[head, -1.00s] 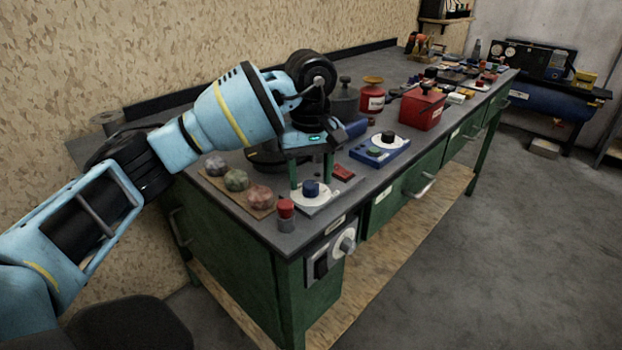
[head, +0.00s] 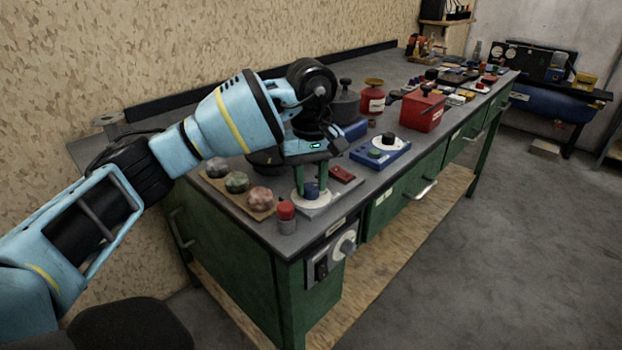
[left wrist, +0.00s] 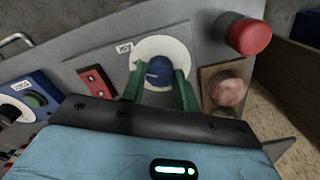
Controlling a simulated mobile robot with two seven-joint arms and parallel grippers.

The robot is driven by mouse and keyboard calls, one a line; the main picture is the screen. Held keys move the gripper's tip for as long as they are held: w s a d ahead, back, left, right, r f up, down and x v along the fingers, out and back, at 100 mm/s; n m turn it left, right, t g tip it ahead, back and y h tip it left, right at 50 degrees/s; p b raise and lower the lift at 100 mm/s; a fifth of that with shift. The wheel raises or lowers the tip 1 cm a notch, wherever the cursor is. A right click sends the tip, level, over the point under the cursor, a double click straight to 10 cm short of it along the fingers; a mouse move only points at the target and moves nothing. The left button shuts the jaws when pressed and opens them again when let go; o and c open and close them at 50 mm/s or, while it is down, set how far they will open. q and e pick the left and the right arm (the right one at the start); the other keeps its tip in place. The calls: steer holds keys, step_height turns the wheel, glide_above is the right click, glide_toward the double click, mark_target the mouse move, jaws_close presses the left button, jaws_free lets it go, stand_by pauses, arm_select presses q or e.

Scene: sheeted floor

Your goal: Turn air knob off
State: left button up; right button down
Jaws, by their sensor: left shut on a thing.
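The knob is a blue dial (head: 312,190) on a round white plate (head: 325,199), set on a grey panel at the near end of the bench top. My left gripper (head: 312,183) points down over it, with its green fingers on either side of the dial. In the left wrist view the blue knob (left wrist: 158,71) sits between the two green fingers (left wrist: 160,84), which are shut on it. A small label on the panel is too small to read. My right gripper is in neither view.
A red-capped cylinder (head: 286,217) stands close to the knob at the bench corner. Several rocks lie on a board (head: 225,190) to the left. A red switch (head: 341,173) and a blue box with a dial (head: 380,155) are to the right.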

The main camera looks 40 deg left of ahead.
arm_select(q)
steer(key=shift+r+n+p, duration=0.15)
steer(key=shift+n+p, duration=0.45)
steer(key=shift+p, duration=0.1)
steer(key=n+p, duration=0.2)
steer(key=shift+n, duration=0.3)
steer(key=n+p, duration=0.3)
steer(key=shift+r+n, duration=0.1)
steer(key=shift+n, duration=0.2)
steer(key=n+p, duration=0.2)
steer(key=n, duration=0.1)
steer(key=shift+n, duration=0.3)
steer(key=n+p, duration=0.2)
steer(key=shift+n, duration=0.3)
steer(key=n+p, duration=0.2)
steer(key=n, duration=0.2)
steer(key=shift+n+p, duration=0.3)
steer(key=n+p, duration=0.1)
steer(key=n, duration=0.2)
steer(key=shift+f+n+p, duration=0.2)
steer(key=shift+n+p, duration=0.55)
steer(key=shift+n, duration=0.55)
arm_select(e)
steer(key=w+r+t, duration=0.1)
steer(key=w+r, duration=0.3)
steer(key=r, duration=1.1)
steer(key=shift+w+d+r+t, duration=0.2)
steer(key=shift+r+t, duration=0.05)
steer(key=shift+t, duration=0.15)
